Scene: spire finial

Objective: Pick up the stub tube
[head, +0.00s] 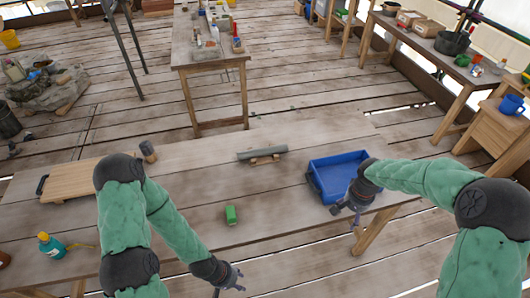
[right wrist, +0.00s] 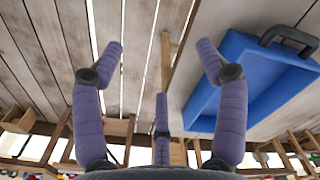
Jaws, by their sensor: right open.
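The stub tube appears to be the grey-green cylinder (head: 262,152) lying on a small wooden cradle (head: 265,160) near the far edge of the worktable. My right gripper (head: 352,205) is beside the near side of the blue tray, to the right of the tube and nearer to me, apart from it. In the right wrist view its purple fingers (right wrist: 160,62) are spread and hold nothing. My left gripper (head: 232,277) is low in the head view, near the table's front edge, with fingers apparently spread and empty. The tube is not in the right wrist view.
The blue tray (head: 338,174) is at the table's right end; it also shows in the right wrist view (right wrist: 240,85). A green block (head: 231,214) lies mid-table. A wooden board (head: 82,180), a dark mallet-like piece (head: 148,150) and a teal bottle (head: 50,246) are on the left.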

